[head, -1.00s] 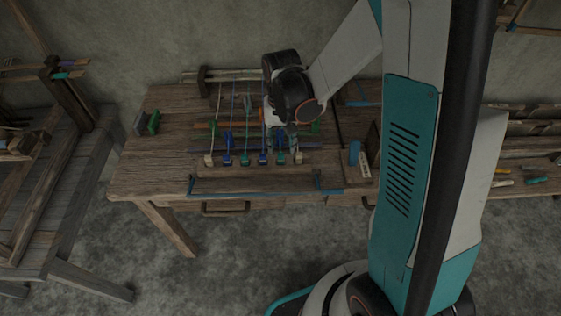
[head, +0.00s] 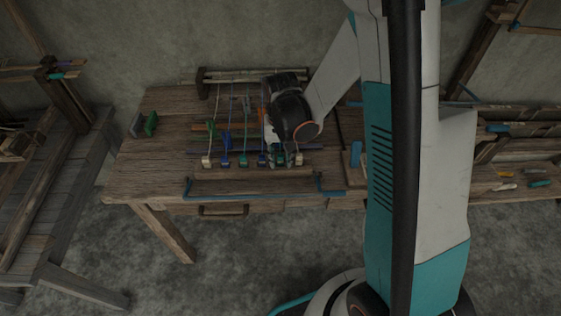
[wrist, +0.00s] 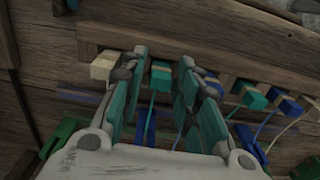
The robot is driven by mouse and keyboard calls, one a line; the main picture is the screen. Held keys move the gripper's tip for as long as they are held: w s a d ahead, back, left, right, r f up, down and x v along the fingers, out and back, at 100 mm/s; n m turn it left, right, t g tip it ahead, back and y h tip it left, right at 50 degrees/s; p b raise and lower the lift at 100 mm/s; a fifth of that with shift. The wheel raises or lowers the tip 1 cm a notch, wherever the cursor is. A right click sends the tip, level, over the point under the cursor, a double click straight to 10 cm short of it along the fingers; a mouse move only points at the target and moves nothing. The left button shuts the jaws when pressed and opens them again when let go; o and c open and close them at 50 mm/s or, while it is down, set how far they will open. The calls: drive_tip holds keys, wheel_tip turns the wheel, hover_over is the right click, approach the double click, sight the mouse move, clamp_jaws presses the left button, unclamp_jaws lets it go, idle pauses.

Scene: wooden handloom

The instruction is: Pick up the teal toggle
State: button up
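A row of small toggles on cords runs along the front of the loom bench: cream, blue and teal blocks. In the wrist view one teal toggle (wrist: 160,73) sits between the teal-padded fingers of my gripper (wrist: 163,66), with a gap on each side. The gripper is open. In the head view my gripper (head: 281,153) is over the right part of the row and mostly hides that toggle. A second teal toggle (head: 244,160) stands further left in the row; it also shows in the wrist view (wrist: 249,94).
A cream toggle (wrist: 103,68) and a blue toggle (wrist: 207,76) flank the teal one closely. A blue rod (head: 252,196) runs along the bench front (head: 150,180). Green blocks (head: 151,124) lie at the bench's left. A blue-handled thing (head: 356,152) is at the right.

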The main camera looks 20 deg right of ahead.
sight(280, 155)
drive_tip(key=c, duration=0.3)
drive_tip(key=shift+r, duration=0.1)
wheel_tip(280, 155, up, 20)
drive_tip(key=p, duration=0.7)
idle(0.8)
